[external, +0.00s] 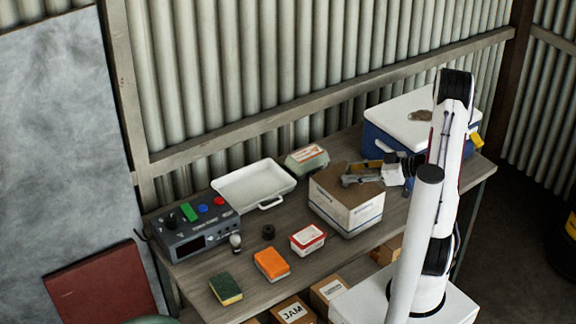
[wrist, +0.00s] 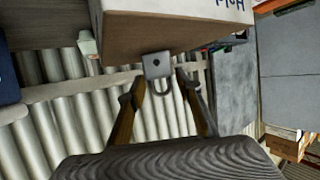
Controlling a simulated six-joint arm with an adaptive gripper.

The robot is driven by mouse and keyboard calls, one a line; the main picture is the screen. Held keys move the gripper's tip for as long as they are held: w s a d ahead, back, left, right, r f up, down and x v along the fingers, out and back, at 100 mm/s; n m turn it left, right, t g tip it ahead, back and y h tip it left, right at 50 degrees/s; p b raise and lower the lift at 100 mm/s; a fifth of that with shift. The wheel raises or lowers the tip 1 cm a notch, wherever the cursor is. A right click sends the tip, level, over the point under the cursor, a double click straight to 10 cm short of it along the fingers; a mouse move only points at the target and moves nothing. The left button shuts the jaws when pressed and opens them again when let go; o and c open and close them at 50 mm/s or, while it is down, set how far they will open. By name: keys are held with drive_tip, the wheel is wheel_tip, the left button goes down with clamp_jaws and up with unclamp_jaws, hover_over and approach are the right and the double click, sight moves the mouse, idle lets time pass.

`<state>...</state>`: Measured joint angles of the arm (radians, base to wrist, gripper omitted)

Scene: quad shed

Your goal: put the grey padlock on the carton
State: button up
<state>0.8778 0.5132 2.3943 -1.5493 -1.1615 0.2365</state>
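The carton (external: 345,212) is a brown and white box standing on the workbench; its upside-down lettered side and brown top (wrist: 120,40) fill the upper part of the wrist view. The grey padlock (wrist: 157,66) shows at the carton's top surface in the wrist view, body toward the carton and shackle toward my gripper. My gripper (wrist: 162,82) has its two fingers spread on either side of the padlock, with a visible gap on the right. In the external view my gripper (external: 352,180) is low over the carton's top; the padlock is hard to make out there.
A blue cooler (external: 375,142) with a white lid stands right behind the carton. A control box (external: 197,238), orange block (external: 271,263) and sponge (external: 225,288) stand farther left.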

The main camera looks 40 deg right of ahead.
drive_tip(key=shift+o, duration=0.7)
drive_tip(key=shift+r, duration=0.2)
drive_tip(key=v, duration=1.2)
drive_tip(key=shift+w+f, duration=0.1)
drive_tip(key=shift+f, duration=0.05)
idle(0.4)
